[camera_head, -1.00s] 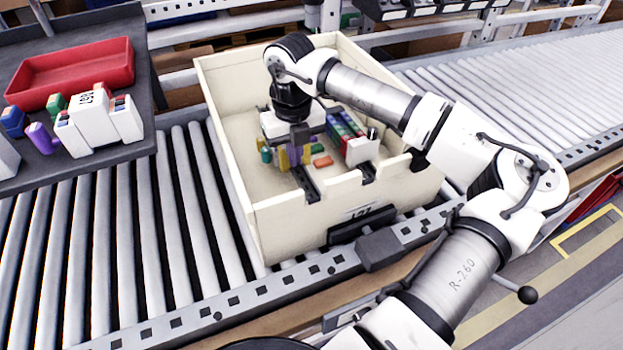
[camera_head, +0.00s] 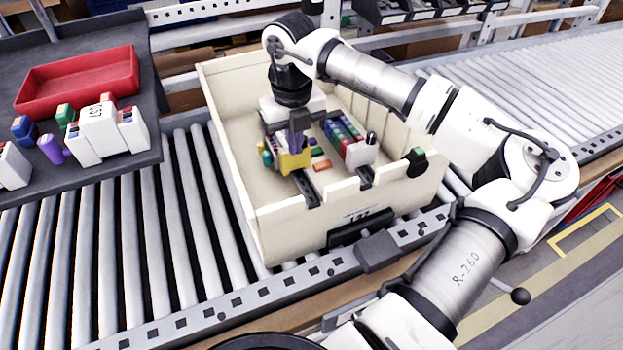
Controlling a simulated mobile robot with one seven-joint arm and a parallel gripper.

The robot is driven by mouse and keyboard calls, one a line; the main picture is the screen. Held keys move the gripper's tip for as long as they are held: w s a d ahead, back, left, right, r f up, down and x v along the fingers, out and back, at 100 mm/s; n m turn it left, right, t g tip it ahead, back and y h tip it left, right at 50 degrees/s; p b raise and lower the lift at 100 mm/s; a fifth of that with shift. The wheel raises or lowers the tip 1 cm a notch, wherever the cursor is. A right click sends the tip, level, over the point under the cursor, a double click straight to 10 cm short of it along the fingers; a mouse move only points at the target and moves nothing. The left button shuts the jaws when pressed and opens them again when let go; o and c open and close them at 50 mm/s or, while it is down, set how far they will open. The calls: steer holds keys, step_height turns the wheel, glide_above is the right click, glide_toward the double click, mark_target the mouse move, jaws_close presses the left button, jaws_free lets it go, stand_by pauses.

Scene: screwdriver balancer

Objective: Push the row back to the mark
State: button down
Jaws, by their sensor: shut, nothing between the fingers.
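My gripper (camera_head: 298,140) is shut, pointing down inside the cream crate (camera_head: 275,215). Its fingers are at or just behind a yellow block (camera_head: 294,160); I cannot tell whether they touch it. A row of small coloured blocks (camera_head: 340,130), green, blue and red, runs along a white holder (camera_head: 361,154) to the right of the gripper. An orange-red piece (camera_head: 321,165) lies on the crate floor in front, and a small green piece (camera_head: 266,157) is at the left. The gripper and wrist hide part of the crate floor. I cannot make out a mark.
The crate stands on a roller conveyor (camera_head: 185,230), and its walls surround the gripper. Two dark slotted strips are at its front notches. A dark table at left holds a red tray (camera_head: 80,80), white holders (camera_head: 103,132) and a purple cylinder (camera_head: 52,149).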

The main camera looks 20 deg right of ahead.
step_height(320, 180, up, 8)
steer(key=p, duration=0.3)
steer(key=shift+s+r+p, duration=0.25)
steer(key=shift+s+p, duration=0.05)
steer(key=shift+p, duration=0.1)
